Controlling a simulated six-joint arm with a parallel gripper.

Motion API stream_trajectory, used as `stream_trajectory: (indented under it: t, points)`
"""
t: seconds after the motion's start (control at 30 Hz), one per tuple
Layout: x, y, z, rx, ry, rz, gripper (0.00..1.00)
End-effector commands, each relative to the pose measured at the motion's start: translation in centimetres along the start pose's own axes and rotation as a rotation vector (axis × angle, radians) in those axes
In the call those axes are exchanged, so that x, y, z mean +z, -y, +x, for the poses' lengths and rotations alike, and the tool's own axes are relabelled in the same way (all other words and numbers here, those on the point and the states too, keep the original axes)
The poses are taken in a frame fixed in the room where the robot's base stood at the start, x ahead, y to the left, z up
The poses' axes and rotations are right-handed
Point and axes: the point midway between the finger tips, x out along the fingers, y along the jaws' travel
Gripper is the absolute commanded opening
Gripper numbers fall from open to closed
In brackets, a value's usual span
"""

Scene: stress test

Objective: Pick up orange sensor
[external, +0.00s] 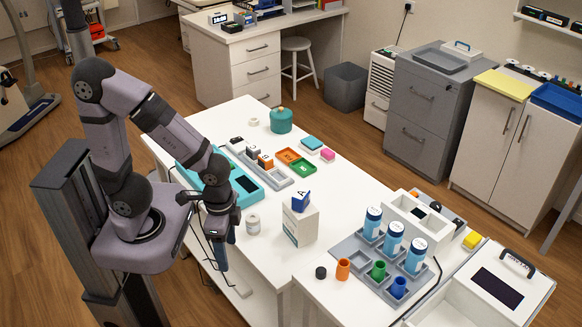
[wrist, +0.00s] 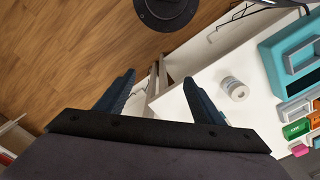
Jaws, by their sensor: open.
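The orange sensor (external: 265,161), a small block with an orange body and a pale top, sits at the right end of a short row in a grey tray (external: 284,182) on the white table. My gripper (external: 226,252) points down past the table's left edge, well apart from the orange sensor. In the wrist view my gripper (wrist: 160,78) has its two dark fingers wide apart with nothing between them. The orange sensor is not clear in the wrist view.
A teal case (external: 245,187) lies between my arm and the tray. Orange (external: 288,155) and green (external: 303,168) shallow trays lie beside it. A white jar (external: 253,224) and a white carton (external: 300,222) stand nearer the front. The table's right middle is clear.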

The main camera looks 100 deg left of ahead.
Motion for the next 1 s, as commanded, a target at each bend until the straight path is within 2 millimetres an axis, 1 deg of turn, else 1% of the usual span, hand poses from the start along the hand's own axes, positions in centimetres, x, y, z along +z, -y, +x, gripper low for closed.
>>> stream_trajectory:
  t: [0.4, 0.43, 0.47, 0.77, 0.87, 1.0]
  points:
    - [0.0, 0.0, 0.0, 0.000, 0.000, 0.000, 0.62]
    - [0.0, 0.0, 0.0, 0.000, 0.000, 0.000, 0.60]
    - [0.0, 0.0, 0.0, 0.000, 0.000, 0.000, 0.53]
    - [0.0, 0.0, 0.0, 0.000, 0.000, 0.000, 0.53]
    - [-0.1, 0.0, -0.4, 0.000, -0.002, 0.000, 0.53]
    - [-0.1, 0.0, -1.9, 0.000, -0.006, 0.000, 0.53]
